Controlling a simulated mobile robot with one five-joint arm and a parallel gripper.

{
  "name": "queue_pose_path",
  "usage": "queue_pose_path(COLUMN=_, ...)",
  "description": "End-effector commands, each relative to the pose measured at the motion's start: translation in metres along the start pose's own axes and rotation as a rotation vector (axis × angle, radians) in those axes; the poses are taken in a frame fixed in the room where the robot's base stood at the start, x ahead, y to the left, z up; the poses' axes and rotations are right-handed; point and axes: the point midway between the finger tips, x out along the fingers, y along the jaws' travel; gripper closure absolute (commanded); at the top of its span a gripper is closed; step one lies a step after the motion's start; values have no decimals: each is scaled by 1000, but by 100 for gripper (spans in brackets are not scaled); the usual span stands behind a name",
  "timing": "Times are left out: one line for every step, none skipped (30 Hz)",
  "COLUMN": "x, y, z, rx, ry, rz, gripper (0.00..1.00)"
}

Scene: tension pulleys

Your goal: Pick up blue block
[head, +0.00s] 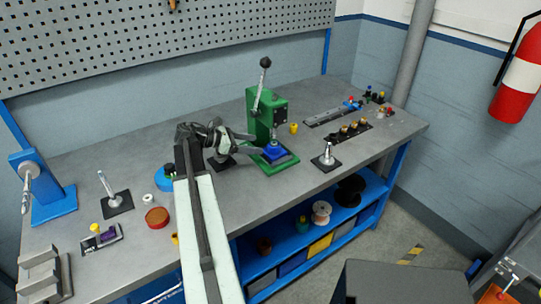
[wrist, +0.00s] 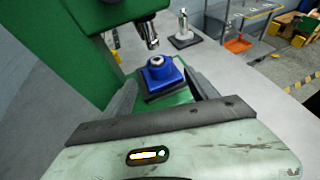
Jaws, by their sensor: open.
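The blue block (head: 274,153) sits on the base of the green lever press (head: 262,112), under its ram. In the wrist view the blue block (wrist: 160,74) has a raised top with a light round piece on it and stands on a dark plate. My gripper (head: 254,144) reaches in from the left, close to the block. In the wrist view its two fingers (wrist: 160,90) are apart, one on each side of the block's near part. Whether they touch it I cannot tell.
The press frame (wrist: 80,60) stands close on the left of my gripper. A post on a dark base (head: 328,158) stands right of the press, and a small yellow piece (head: 293,128) lies behind it. The bench (head: 370,150) is clear near its right front edge.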

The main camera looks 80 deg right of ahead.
Motion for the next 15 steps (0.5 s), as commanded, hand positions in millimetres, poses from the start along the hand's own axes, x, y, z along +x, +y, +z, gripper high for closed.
queue_pose_path(x=2, y=0, z=1, rx=1, ry=0, rz=-1, gripper=32)
queue_pose_path(x=5, y=0, z=1, rx=2, ry=0, rz=-3, gripper=32)
queue_pose_path(x=10, y=-1, z=1, rx=3, ry=1, rz=-5, gripper=32)
queue_pose_path(x=15, y=-1, z=1, rx=4, ry=1, rz=-7, gripper=32)
queue_pose_path(x=20, y=-1, z=1, rx=5, ry=1, rz=-9, gripper=32)
queue_pose_path(x=27, y=-2, z=1, rx=6, ry=1, rz=-11, gripper=32)
queue_pose_path(x=31, y=-2, z=2, rx=6, ry=1, rz=-13, gripper=32)
queue_pose_path(x=34, y=-2, z=3, rx=7, ry=2, rz=-14, gripper=32)
queue_pose_path(x=36, y=-2, z=4, rx=7, ry=2, rz=-14, gripper=32)
queue_pose_path(x=36, y=-2, z=5, rx=8, ry=2, rz=-15, gripper=32)
queue_pose_path(x=37, y=-2, z=5, rx=8, ry=2, rz=-15, gripper=32)
queue_pose_path(x=41, y=-2, z=5, rx=9, ry=2, rz=-16, gripper=32)
queue_pose_path(x=44, y=-2, z=5, rx=10, ry=2, rz=-17, gripper=32)
queue_pose_path(x=48, y=-2, z=5, rx=10, ry=2, rz=-19, gripper=32)
queue_pose_path(x=55, y=-2, z=5, rx=11, ry=2, rz=-21, gripper=32)
